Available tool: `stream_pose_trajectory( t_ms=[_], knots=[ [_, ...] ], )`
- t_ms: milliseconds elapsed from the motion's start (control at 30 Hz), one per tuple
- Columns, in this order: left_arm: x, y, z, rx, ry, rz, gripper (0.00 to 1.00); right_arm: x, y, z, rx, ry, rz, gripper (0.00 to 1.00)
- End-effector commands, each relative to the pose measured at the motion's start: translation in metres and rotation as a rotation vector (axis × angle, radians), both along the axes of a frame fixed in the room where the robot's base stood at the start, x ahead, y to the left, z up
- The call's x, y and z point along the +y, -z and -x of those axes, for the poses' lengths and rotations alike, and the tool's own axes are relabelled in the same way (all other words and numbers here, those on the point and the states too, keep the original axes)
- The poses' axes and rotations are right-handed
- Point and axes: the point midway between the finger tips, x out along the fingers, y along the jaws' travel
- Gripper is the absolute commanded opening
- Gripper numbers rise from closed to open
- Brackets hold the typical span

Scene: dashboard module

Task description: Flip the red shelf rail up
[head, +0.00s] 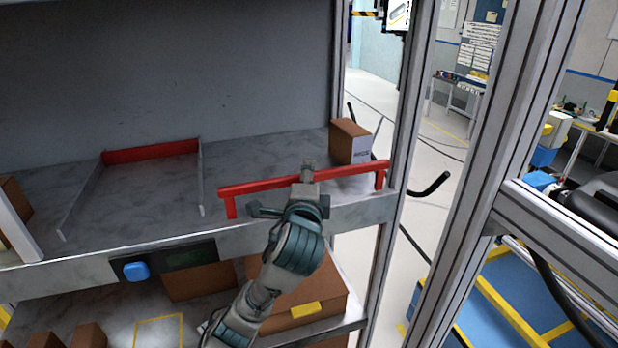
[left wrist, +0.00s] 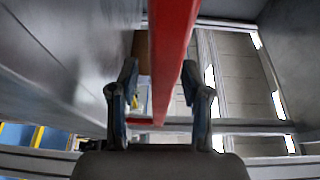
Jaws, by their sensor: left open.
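The red shelf rail (head: 262,185) runs across the front right of the upper shelf, its bar above the shelf's front edge and its short end legs pointing down. My left gripper (head: 306,178) is at the middle of the bar, in front of the shelf. In the left wrist view the red rail (left wrist: 170,40) passes between the two fingers of the open left gripper (left wrist: 160,78). I cannot tell whether either finger touches it. My right gripper is in neither view.
A second red bar (head: 150,152) lies further back on the upper shelf (head: 130,215), at left. A brown box (head: 347,142) stands behind the rail's right end. A blue button (head: 136,271) sits on the shelf front. Boxes (head: 305,300) fill the lower shelf. A metal post (head: 395,180) stands right.

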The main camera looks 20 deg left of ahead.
Motion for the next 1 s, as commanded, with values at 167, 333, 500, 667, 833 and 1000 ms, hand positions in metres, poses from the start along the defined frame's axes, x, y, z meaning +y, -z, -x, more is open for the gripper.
stream_pose_trajectory(
  t_ms=[167, 333, 500, 667, 833, 1000],
  knots=[
    [-0.006, -0.001, 0.027, -0.005, 0.003, 0.0, 0.48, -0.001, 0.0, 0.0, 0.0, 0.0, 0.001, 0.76],
    [-0.014, -0.002, 0.07, -0.004, 0.004, 0.0, 0.48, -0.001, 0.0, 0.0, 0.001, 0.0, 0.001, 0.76],
    [-0.023, -0.001, 0.095, -0.005, 0.014, 0.003, 0.48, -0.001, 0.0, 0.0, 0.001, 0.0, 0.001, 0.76],
    [-0.023, 0.0, 0.105, -0.001, 0.008, 0.002, 0.48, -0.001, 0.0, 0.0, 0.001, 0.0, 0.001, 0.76],
    [-0.021, 0.001, 0.11, 0.004, 0.001, 0.002, 0.48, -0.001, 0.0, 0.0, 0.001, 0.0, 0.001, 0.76],
    [-0.02, 0.001, 0.111, 0.004, -0.001, 0.002, 0.48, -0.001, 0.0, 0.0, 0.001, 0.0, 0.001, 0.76]
  ],
)
